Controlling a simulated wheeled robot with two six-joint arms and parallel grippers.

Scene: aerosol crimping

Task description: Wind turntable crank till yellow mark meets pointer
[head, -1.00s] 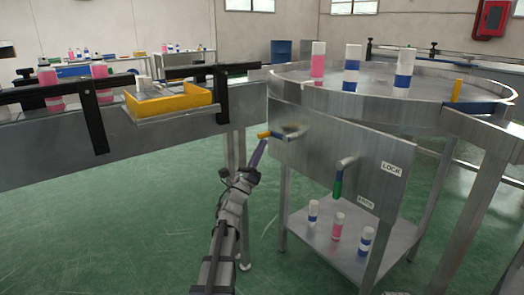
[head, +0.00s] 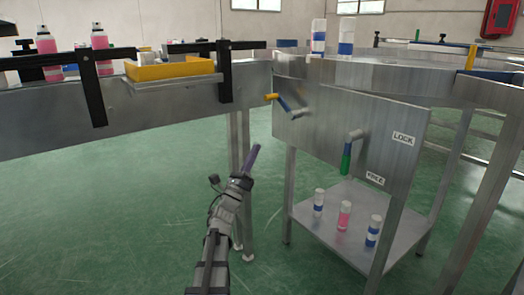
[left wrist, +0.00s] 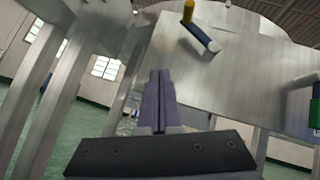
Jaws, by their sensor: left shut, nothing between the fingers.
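The crank (head: 284,104) is a short blue arm on the steel panel, with a yellow knob (head: 271,97) pointing up and left from its hub. It also shows in the left wrist view (left wrist: 202,37), above and right of the fingers. My left gripper (head: 256,150) is shut and empty, below and left of the crank and apart from it. The steel turntable (head: 400,75) carries two white-and-blue cans (head: 318,37). An upright yellow piece (head: 470,57) stands at its right side; I cannot tell whether it is the mark or the pointer. My right gripper is not in view.
A lever with a green handle (head: 346,158) hangs down near the FREE label, below LOCK. Several cans stand on the lower shelf (head: 325,235). A steel bench (head: 180,110) with a yellow tray (head: 170,70) and black brackets lies left. Open floor is below it.

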